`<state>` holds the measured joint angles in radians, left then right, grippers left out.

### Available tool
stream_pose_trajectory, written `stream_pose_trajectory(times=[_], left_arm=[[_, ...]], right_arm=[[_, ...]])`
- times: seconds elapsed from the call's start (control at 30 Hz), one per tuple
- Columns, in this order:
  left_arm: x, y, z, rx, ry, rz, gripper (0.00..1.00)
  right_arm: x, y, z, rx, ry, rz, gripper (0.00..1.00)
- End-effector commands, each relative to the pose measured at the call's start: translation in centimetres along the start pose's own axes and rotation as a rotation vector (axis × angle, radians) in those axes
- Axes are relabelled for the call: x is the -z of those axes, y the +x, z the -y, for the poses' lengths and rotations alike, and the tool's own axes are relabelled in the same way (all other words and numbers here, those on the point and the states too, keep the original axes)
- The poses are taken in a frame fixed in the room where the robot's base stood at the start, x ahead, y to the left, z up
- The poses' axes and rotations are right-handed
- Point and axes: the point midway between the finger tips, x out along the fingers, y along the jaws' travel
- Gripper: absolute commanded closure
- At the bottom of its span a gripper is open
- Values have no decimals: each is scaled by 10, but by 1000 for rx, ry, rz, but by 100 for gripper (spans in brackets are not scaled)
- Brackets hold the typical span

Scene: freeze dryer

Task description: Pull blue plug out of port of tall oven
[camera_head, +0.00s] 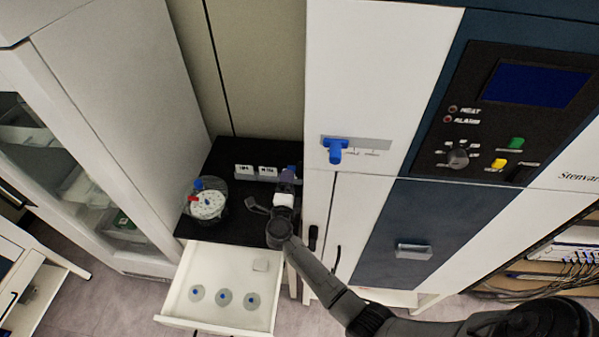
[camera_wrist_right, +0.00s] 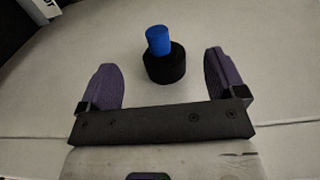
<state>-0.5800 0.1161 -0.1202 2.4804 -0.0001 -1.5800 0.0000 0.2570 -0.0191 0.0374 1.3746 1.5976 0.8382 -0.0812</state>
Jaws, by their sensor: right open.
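The tall oven (camera_head: 375,60) is the large white and dark blue cabinet right of centre in the head view. In the right wrist view, the blue plug (camera_wrist_right: 158,40) is a short blue cylinder seated in a round black port (camera_wrist_right: 166,66) on a pale surface. My right gripper (camera_wrist_right: 160,78) is open, with its purple fingers on either side of the port and visible gaps on both sides. In the head view, my right gripper (camera_head: 288,178) is beside the oven's left side, above the black bench top. I cannot make out the plug there. My left gripper is not in view.
A blue T-shaped handle (camera_head: 335,149) sticks out of the oven's front. A round vessel (camera_head: 208,204) with coloured caps and small white blocks (camera_head: 255,172) stand on the black bench top (camera_head: 232,160). Below, an open drawer (camera_head: 210,265) holds several blue-centred discs.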

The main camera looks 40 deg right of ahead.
Motion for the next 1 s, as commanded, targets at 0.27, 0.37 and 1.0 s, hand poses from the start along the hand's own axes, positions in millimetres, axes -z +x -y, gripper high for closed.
stream_pose_trajectory(times=[0.27,0.37,1.0], left_arm=[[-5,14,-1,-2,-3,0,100],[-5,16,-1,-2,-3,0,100],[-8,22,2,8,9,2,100]], right_arm=[[0,33,-1,1,0,0,11],[0,43,-1,1,0,-1,11],[0,70,0,0,0,1,11]])
